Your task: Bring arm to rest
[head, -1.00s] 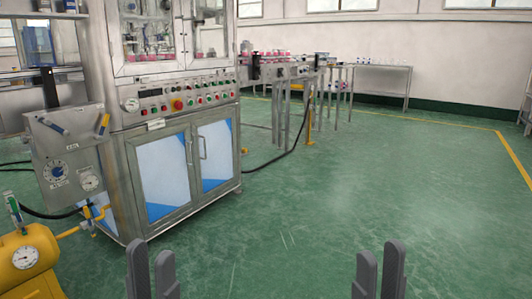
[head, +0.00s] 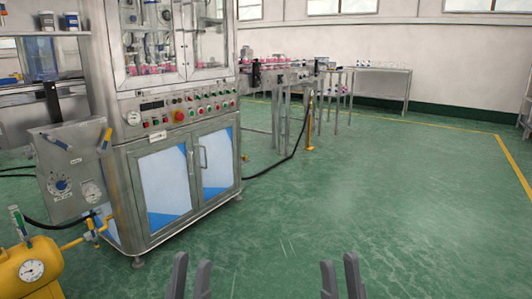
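My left gripper (head: 190,279) shows at the bottom of the head view, left of the middle. Its two grey fingers stand a little apart with nothing between them. My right gripper (head: 341,278) shows at the bottom right of the middle, also with two grey fingers a little apart and empty. Both are over the open green floor and touch nothing. The arms behind the fingers are out of view.
A crimping machine (head: 165,135) with a button panel stands at the left. A grey control box (head: 70,170) and a yellow tank (head: 28,270) with a gauge are nearer left. A conveyor (head: 285,75) runs behind. The green floor (head: 380,190) at the middle and right is clear.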

